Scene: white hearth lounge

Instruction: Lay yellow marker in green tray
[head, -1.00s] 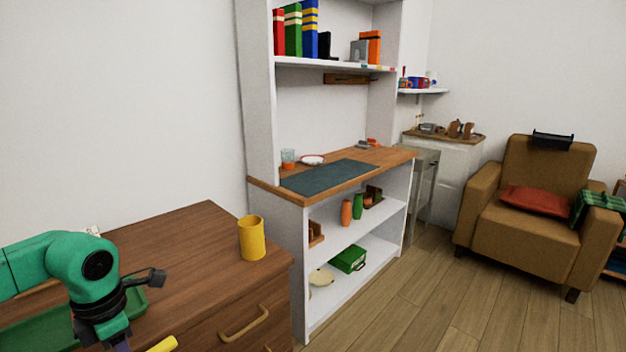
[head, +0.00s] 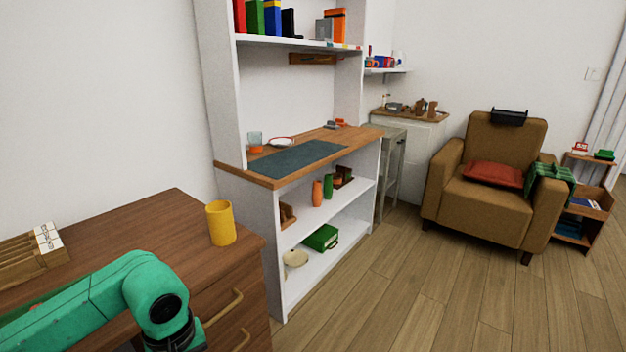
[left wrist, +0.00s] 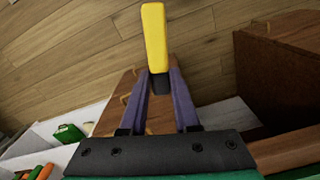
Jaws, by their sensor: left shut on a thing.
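The yellow marker (left wrist: 154,35) shows in the left wrist view, with a black part at the jaw end. My left gripper (left wrist: 160,78) is shut on it, and the marker sticks out beyond the fingertips. Below it in that view are the wooden drawer unit's front and the floor. In the head view my left arm crosses the lower left corner, and its gripper and the marker are out of frame. Only a sliver of the green tray (head: 27,303) shows on the brown dresser top, mostly hidden behind my arm. My right gripper is not in view.
A yellow cup (head: 221,223) stands near the right end of the dresser top (head: 140,227). A wooden rack (head: 30,258) stands at its left. A white shelf unit (head: 290,225) adjoins on the right. Open floor (head: 400,290) lies between it and the armchair (head: 490,185).

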